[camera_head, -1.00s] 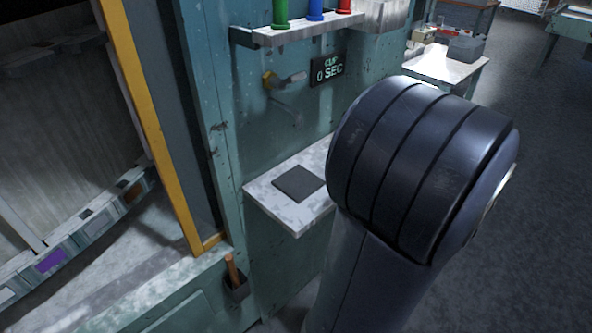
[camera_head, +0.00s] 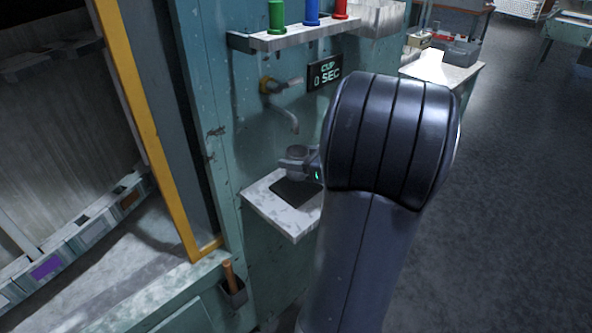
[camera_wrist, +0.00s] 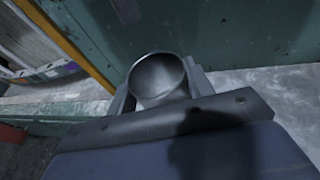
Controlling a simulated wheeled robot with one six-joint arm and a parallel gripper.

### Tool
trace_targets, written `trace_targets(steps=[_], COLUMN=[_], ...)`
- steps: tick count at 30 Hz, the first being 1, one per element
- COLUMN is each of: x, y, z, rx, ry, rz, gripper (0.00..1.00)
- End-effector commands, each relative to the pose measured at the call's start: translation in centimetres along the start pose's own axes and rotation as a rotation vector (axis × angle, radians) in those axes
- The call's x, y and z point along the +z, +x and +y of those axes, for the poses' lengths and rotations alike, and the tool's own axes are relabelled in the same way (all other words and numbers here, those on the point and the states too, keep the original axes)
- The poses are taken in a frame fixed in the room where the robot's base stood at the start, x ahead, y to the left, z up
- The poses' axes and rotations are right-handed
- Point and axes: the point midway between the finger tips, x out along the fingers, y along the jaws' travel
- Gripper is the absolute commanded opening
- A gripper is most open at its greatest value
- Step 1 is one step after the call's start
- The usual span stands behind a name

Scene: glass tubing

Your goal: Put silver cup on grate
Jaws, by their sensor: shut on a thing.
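The silver cup (camera_head: 297,158) is upright in my gripper (camera_head: 296,163), just above the dark grate on the small wall shelf, below the spout. In the wrist view the cup (camera_wrist: 158,77) shows its open mouth, and it looks empty. The fingers of my gripper (camera_wrist: 160,92) are shut on either side of it. The dark square grate (camera_head: 294,194) lies on the pale shelf (camera_head: 262,202). Whether the cup's base touches the grate cannot be told. My arm covers the right part of the shelf.
A tap with a bent spout (camera_head: 285,112) sticks out of the green wall above the cup. A display (camera_head: 325,73) reads "CUP 0 SEC". An upper shelf (camera_head: 290,37) holds green, blue and red items. A yellow post (camera_head: 145,130) stands at the left.

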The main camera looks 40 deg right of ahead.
Motion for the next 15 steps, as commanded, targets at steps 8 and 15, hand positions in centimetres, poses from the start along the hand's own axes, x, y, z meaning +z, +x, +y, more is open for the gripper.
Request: trace_targets(steps=[8, 15], x=[-3.4, -3.5], y=[1.3, 1.5], z=[0.0, -0.1], rx=[0.002, 0.0], ry=[0.002, -0.001], rz=[0.0, -0.001], gripper=[0.25, 0.25])
